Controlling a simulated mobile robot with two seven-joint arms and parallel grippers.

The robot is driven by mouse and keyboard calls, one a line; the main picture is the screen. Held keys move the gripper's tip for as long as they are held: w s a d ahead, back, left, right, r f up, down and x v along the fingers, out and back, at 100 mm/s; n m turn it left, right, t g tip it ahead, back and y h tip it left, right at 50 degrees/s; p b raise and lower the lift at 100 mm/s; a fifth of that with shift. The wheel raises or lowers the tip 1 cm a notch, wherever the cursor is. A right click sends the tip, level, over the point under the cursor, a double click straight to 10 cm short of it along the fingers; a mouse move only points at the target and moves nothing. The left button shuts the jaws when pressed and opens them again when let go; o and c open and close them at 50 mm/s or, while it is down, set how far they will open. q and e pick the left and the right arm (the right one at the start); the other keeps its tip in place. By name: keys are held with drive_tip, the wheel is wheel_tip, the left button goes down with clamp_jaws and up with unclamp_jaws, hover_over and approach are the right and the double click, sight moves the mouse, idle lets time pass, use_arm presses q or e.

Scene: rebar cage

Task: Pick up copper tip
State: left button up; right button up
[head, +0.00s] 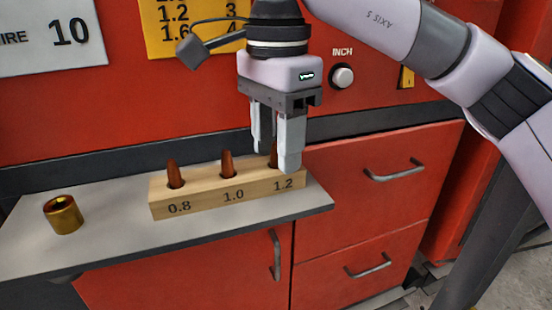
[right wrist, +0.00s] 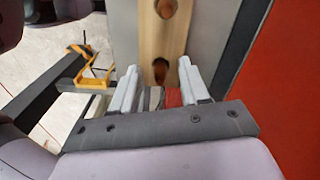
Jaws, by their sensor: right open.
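Copper tips stand upright in a wooden block marked 0.8, 1.0 and 1.2 (head: 206,204). The 0.8 tip (head: 174,174) and the 1.0 tip (head: 227,163) are bare of any gripper. My right gripper (head: 276,160) is open and points down at the 1.2 tip (head: 273,156), which one finger partly hides. In the right wrist view a tip (right wrist: 159,70) shows between and just beyond the open fingers (right wrist: 158,82). I cannot tell whether a finger touches it. My left gripper is not in view.
The block sits on a grey shelf (head: 110,228) of a red cabinet. A brass cylinder (head: 63,214) stands on the shelf's left part. Red drawers with handles (head: 394,170) are below and to the right. The INCH button (head: 342,76) is on the panel behind.

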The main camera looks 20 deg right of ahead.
drive_tip(key=shift+c, duration=0.3)
clamp_jaws()
drive_tip(key=shift+r, duration=0.1)
